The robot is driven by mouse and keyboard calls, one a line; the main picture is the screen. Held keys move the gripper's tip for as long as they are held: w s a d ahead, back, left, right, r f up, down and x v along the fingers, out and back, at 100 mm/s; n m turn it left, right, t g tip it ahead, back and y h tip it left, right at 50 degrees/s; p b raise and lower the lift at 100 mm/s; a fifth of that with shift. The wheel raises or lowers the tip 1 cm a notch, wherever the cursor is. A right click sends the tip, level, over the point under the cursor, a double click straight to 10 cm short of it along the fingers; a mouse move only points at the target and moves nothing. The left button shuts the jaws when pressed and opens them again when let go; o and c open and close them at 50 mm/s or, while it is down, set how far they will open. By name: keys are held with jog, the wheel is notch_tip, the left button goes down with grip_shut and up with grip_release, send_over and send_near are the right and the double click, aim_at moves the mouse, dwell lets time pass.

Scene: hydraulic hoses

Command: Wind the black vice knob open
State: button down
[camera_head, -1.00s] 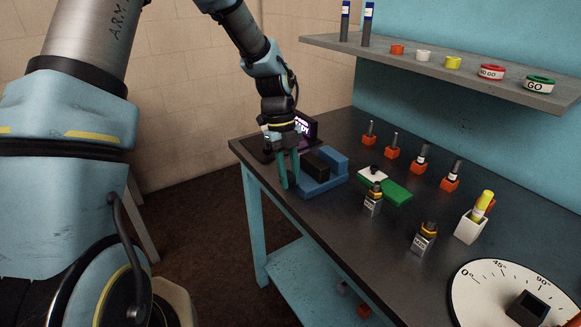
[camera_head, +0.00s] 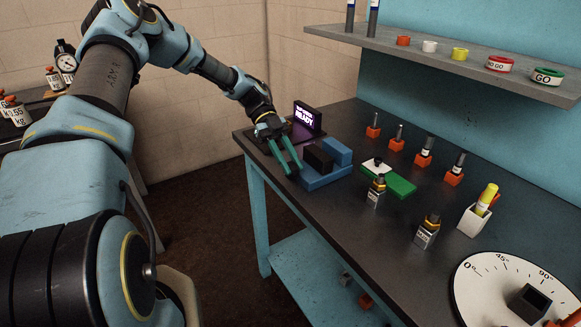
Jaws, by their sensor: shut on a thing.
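The vice is a blue block (camera_head: 322,180) with a black block (camera_head: 318,158) on it, near the left end of the dark bench. My gripper (camera_head: 292,171) reaches down from the upper left, tilted, with its green fingertips at the vice's left end. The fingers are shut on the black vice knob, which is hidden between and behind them. Whether the vice jaws stand apart cannot be told from this view.
A small screen reading READY (camera_head: 307,117) stands behind the vice. A green and white block (camera_head: 390,180) and labelled bottles (camera_head: 377,190) are to the right. A shelf (camera_head: 450,60) with coloured rings hangs above. A round dial (camera_head: 515,290) lies at lower right.

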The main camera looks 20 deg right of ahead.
jog(key=shift+w+g, duration=0.1)
jog(key=shift+g, duration=0.2)
jog(key=c, duration=0.7)
grip_release()
jog(key=shift+o, duration=0.2)
jog(key=b+v, duration=0.4)
jog(key=v, duration=0.6)
jog(key=shift+w+a, duration=0.15)
jog(key=shift+w, duration=0.2)
jog(key=shift+r, duration=0.1)
